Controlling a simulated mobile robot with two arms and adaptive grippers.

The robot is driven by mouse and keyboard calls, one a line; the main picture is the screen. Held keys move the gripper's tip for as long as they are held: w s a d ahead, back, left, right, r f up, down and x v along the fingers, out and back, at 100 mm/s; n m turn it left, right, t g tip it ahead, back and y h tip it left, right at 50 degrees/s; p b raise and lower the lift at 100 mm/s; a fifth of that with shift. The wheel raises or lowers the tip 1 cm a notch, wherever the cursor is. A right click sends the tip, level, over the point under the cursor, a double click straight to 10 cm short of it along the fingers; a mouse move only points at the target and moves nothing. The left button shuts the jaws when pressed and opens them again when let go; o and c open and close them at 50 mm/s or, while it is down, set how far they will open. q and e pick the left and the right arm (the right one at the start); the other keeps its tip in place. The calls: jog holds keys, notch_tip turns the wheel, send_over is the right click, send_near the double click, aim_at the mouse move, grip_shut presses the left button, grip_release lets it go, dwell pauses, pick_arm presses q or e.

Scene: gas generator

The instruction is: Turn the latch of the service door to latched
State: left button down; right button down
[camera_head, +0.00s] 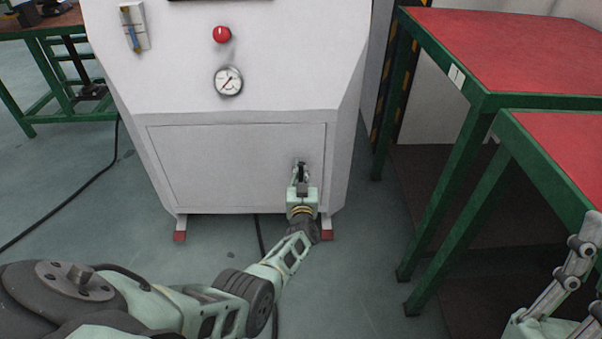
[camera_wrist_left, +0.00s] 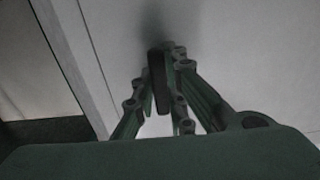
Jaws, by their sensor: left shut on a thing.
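The service door (camera_head: 235,165) is a flat white panel low on the front of the white machine, and it looks closed flush with the frame. My left gripper (camera_head: 301,168) is at the right side of the door. It is shut on the latch, a small dark upright piece (camera_wrist_left: 157,80) between the fingers in the left wrist view. In the head view the gripper covers most of the latch. My right gripper (camera_head: 580,255) shows only in part at the lower right edge, and its fingertips cannot be judged.
A red button (camera_head: 222,34) and a round gauge (camera_head: 228,80) sit above the door. Green-framed tables with red tops (camera_head: 530,50) stand to the right. A black cable (camera_head: 75,195) lies on the floor at left. The floor before the machine is open.

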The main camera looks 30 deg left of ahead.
pick_arm(q)
jog(key=c, duration=1.8)
grip_release()
jog(key=shift+o, duration=0.2)
jog(key=shift+s+d, duration=0.1)
jog(key=v, duration=0.7)
jog(key=shift+s+d, duration=0.1)
